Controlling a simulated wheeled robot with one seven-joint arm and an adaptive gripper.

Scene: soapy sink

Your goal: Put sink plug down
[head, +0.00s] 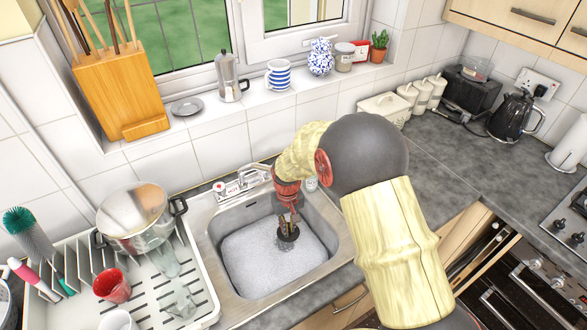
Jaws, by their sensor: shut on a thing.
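The steel sink (333,232) is in the middle of the head view, with white suds (255,265) spread over its basin. My gripper (288,222) points down over the back right part of the basin. It is shut on a small dark round piece, which looks like the sink plug (288,233). The plug is at or just above the suds; I cannot tell whether it touches them. The drain hole is not visible under the suds.
A tap (240,182) stands behind the basin. A white drying rack (205,300) with a pot (135,215), a red cup (112,286) and glasses is at the left. Grey worktop (440,150) lies clear at the right, before a kettle (512,115).

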